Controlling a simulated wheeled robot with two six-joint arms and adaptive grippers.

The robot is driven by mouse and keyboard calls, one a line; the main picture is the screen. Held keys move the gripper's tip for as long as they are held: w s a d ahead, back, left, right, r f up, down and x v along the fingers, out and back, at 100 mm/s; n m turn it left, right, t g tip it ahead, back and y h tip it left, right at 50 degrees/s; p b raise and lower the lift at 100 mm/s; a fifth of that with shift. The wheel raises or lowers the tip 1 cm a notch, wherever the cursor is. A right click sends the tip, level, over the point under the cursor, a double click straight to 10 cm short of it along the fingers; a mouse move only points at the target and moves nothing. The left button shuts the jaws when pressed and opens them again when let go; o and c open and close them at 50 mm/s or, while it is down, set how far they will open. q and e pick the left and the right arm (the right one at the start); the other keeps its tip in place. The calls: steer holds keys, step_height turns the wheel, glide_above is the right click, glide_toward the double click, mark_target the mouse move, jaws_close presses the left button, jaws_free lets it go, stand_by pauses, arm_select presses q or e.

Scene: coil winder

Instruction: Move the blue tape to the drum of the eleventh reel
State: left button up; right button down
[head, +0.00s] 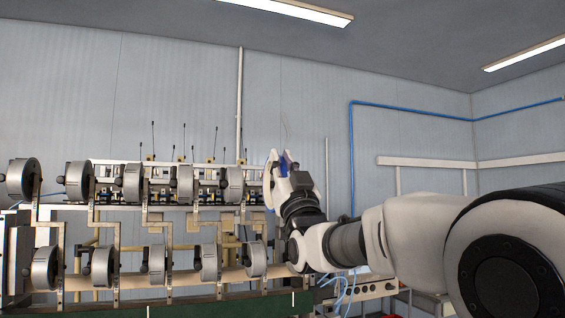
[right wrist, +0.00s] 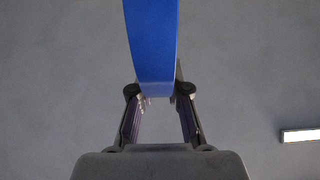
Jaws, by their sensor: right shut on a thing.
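The blue tape (right wrist: 153,45) fills the top middle of the right wrist view as a curved blue band. My right gripper (right wrist: 159,95) is shut on its near edge. In the head view the gripper points up, and a small blue part of the tape (head: 284,163) shows between its fingers. It is held at about the height of the upper reels, at the right end of the winder. Grey reel drums stand in an upper row (head: 184,184) and a lower row (head: 210,262). I cannot tell which reel is the eleventh; my right arm covers part of the right end.
The winder's metal frame has upright posts (head: 143,225) and thin rods behind the upper reels. A control box (head: 371,288) with blue cables stands low behind my right arm. A blue pipe (head: 351,150) runs along the wall. The space above the winder looks clear.

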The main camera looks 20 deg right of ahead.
steer(key=shift+s+r, duration=0.15)
steer(key=shift+s, duration=0.25)
steer(key=shift+w, duration=0.1)
steer(key=shift+w, duration=0.1)
steer(key=shift+b, duration=0.35)
steer(key=shift+s, duration=0.2)
steer(key=shift+w, duration=0.15)
